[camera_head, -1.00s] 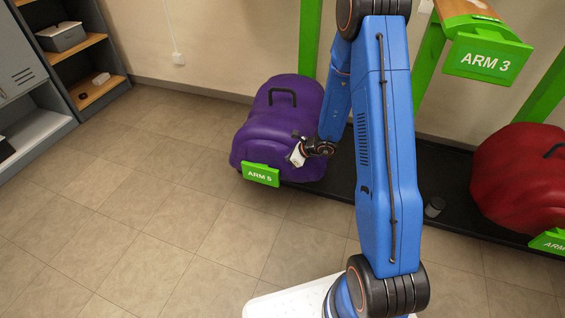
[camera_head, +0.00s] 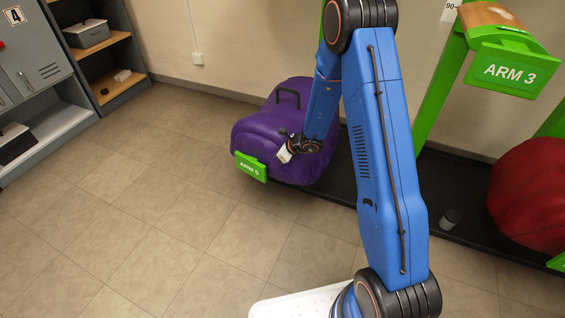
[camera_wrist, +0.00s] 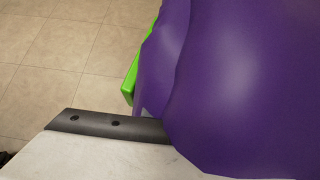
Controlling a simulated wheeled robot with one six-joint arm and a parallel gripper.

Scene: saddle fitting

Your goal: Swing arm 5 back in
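Arm 5 carries a big purple saddle (camera_head: 285,125) with a black handle on top. Its green ARM 5 label (camera_head: 250,167) is at the saddle's lower left front, turned towards the left. My gripper (camera_head: 283,154) is at the saddle's front face, right of the label, and seems to touch it. In the wrist view, the purple saddle (camera_wrist: 240,80) fills the right side, with a green edge (camera_wrist: 131,80) beside it. A dark finger bar (camera_wrist: 110,125) runs up to the purple surface. The fingertips are hidden, so their opening does not show. The green post behind is mostly hidden by my arm.
A black floor plinth (camera_head: 335,208) runs behind and right of the saddle, with a small dark cylinder (camera_head: 449,218) on it. A red saddle (camera_head: 530,195) and the green ARM 3 label (camera_head: 510,72) are at right. Grey shelving (camera_head: 45,60) stands left. Tiled floor (camera_head: 150,215) in front is clear.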

